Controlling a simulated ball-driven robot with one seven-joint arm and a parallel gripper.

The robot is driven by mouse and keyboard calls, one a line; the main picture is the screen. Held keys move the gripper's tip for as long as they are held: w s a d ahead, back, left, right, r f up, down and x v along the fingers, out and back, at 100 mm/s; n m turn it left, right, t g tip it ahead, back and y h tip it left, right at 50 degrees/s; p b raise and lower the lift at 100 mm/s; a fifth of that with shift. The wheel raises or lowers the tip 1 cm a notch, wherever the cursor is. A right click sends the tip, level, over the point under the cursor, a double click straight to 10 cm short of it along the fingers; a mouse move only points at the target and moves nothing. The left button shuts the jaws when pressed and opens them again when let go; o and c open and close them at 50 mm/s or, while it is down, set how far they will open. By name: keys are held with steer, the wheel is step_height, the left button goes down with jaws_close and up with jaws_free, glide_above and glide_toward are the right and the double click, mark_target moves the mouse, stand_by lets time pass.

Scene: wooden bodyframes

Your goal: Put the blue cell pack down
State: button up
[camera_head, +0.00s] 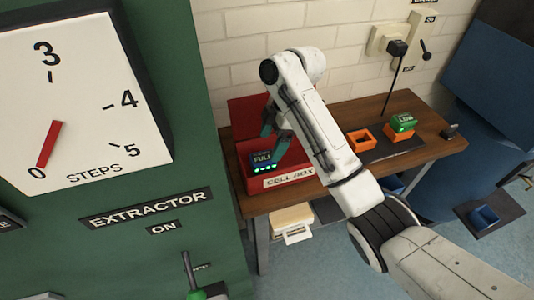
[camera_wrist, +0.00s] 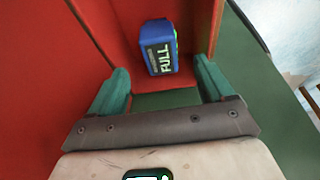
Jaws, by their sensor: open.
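The blue cell pack (camera_head: 262,158) sits inside the red cell box (camera_head: 291,180), with a "FULL" label and green lights showing. In the wrist view the blue pack (camera_wrist: 160,47) rests against the red inside of the box (camera_wrist: 205,22), beyond my fingertips. My gripper (camera_head: 277,133) is at the box, with its green fingers by the pack. In the wrist view the two fingers of my gripper (camera_wrist: 162,85) are spread wide with nothing between them. The box floor under the pack is partly hidden in the head view.
A green cell pack marked "LOW" (camera_head: 402,122) sits in an orange holder (camera_head: 398,137) on the wooden bench (camera_head: 350,108). An empty orange holder (camera_head: 360,139) is beside it. The green extractor cabinet (camera_head: 190,110) stands close on the left. A brick wall (camera_head: 270,40) is behind.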

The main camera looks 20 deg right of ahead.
steer(key=p+v, duration=0.2)
steer(key=v, duration=0.4)
steer(key=shift+p, duration=0.3)
